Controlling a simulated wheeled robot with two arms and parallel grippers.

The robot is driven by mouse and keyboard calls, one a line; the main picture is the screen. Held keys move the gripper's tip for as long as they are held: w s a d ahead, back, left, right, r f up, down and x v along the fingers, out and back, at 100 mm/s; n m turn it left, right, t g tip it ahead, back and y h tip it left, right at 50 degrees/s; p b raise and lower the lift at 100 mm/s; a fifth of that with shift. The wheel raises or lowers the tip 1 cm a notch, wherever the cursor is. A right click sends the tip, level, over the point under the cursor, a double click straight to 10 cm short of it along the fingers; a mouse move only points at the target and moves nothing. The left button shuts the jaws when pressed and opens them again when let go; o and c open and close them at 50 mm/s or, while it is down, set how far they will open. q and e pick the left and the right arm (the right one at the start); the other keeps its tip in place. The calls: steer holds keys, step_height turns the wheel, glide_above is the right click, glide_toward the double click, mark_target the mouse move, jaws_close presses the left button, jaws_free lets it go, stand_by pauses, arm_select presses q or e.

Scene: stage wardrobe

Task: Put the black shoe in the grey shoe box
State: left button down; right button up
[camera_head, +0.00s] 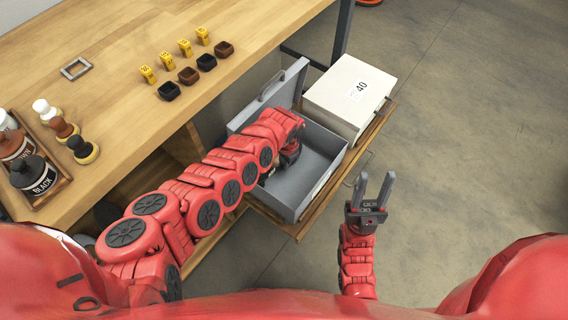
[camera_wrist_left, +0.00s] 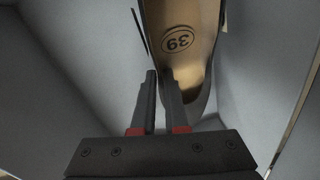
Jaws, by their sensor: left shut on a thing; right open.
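The grey shoe box (camera_head: 325,159) stands open on a pulled-out shelf, its lid (camera_head: 275,92) raised at the back. My left gripper (camera_wrist_left: 160,78) reaches down into the box and is shut on the back edge of a dark shoe (camera_wrist_left: 180,68). The shoe has a tan insole marked 39 and has grey box walls around it in the left wrist view. Whether it touches the floor of the box I cannot tell. In the head view my left arm largely hides the shoe. My right gripper (camera_head: 375,188) is open and empty, to the right of the box.
A white box (camera_head: 346,95) marked 40 stands beside the grey box on the shelf (camera_head: 301,228). The wooden table (camera_head: 120,55) holds yellow tags, small dark trays (camera_head: 188,76), polish bottles and brushes. Floor to the right is clear.

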arm_select(q)
steer(key=c, duration=1.4)
jaws_free()
steer(key=shift+f, duration=0.15)
steer(key=o, duration=0.5)
steer(key=shift+c, duration=0.2)
steer(key=shift+r, duration=0.3)
step_height(320, 180, up, 12)
steer(key=p, duration=0.3)
steer(key=shift+s+d+f+p, duration=0.15)
steer(key=shift+s+d+p, duration=0.2)
steer(key=shift+s, duration=0.1)
